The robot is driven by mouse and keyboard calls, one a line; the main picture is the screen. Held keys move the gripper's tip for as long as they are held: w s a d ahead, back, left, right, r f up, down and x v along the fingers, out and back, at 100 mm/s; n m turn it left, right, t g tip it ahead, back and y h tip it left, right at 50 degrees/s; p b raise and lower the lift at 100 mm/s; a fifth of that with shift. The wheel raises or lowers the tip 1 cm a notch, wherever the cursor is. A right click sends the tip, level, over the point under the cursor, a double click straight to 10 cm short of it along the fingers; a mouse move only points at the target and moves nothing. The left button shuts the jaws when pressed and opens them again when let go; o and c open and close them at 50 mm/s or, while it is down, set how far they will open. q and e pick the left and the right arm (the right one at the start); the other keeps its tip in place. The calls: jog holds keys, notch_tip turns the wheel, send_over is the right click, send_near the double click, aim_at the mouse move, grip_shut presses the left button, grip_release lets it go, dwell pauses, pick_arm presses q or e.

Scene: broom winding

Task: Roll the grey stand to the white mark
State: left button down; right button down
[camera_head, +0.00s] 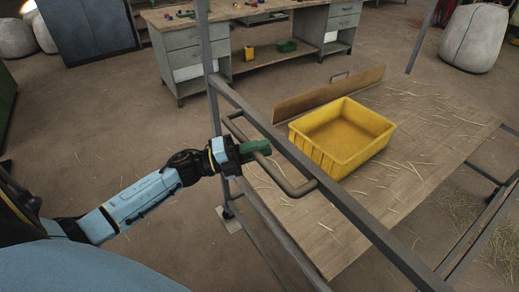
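The grey stand (258,119) is a metal frame with a wooden shelf (345,232), seen at the centre and right. A bent grey handle (292,190) sticks out from its near left side. My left arm comes in from the left. Its gripper (256,147), with green at the tip, is at the handle and overlaps it in the picture. I cannot tell whether its fingers are closed around the bar. A small pale patch (233,225) lies on the floor by the stand's lower left corner; I cannot tell if it is the white mark. My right gripper is not in view.
A yellow bin (335,158) and loose straw lie on the shelf. A grey workbench (183,62) with small tools stands behind, with a dark cabinet (88,38) to its left. White sacks (472,37) stand at the back.

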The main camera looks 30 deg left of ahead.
pick_arm(q)
jog(key=c, duration=1.3)
grip_release()
jog(key=shift+r, duration=0.1)
jog(key=shift+s+a, duration=0.1)
jog(key=b+v, duration=0.1)
jog(key=v, duration=1.2)
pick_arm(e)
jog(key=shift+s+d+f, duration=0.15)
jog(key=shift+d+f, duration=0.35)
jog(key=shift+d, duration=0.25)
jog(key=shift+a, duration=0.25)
